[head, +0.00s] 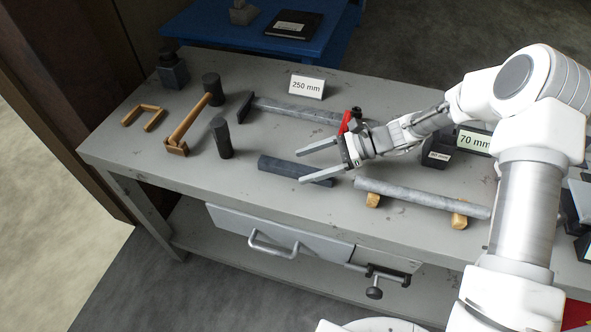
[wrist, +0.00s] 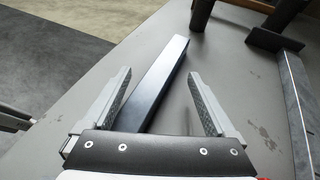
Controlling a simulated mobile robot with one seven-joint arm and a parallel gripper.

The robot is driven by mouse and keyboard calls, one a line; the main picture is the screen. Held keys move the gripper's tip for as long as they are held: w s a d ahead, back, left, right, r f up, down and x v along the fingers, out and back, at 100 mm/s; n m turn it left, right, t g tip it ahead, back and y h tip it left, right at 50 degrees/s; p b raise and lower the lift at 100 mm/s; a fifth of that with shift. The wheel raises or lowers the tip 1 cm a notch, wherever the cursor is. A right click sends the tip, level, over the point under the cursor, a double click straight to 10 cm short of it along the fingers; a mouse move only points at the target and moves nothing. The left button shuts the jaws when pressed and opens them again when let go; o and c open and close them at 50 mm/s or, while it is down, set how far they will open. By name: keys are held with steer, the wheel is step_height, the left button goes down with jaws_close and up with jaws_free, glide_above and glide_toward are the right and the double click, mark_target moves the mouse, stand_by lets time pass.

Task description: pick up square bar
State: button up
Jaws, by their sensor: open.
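The square bar (head: 273,165) is short and dark blue-grey and lies flat on the grey workbench, near the middle of its front part. My gripper (head: 301,166) is open and empty over the bar's right end. In the head view its nearer finger covers part of that end. In the wrist view the bar (wrist: 164,72) runs lengthwise between the two spread fingers of my gripper (wrist: 160,73), closer to the left finger, and its near end is hidden behind the palm. I see no grip on it; the height gap is hard to judge.
A round grey bar (head: 420,197) rests on two wooden blocks to the right. A flanged bar (head: 295,110) lies behind, by a 250 mm sign (head: 306,86). The bench's front left (head: 150,160) is clear.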

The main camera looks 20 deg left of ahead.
steer(key=shift+x, duration=1.05)
steer(key=c, duration=1.4)
steer(key=shift+d, duration=0.1)
jaws_close()
steer(key=shift+f, duration=0.2)
steer(key=shift+r, duration=0.15)
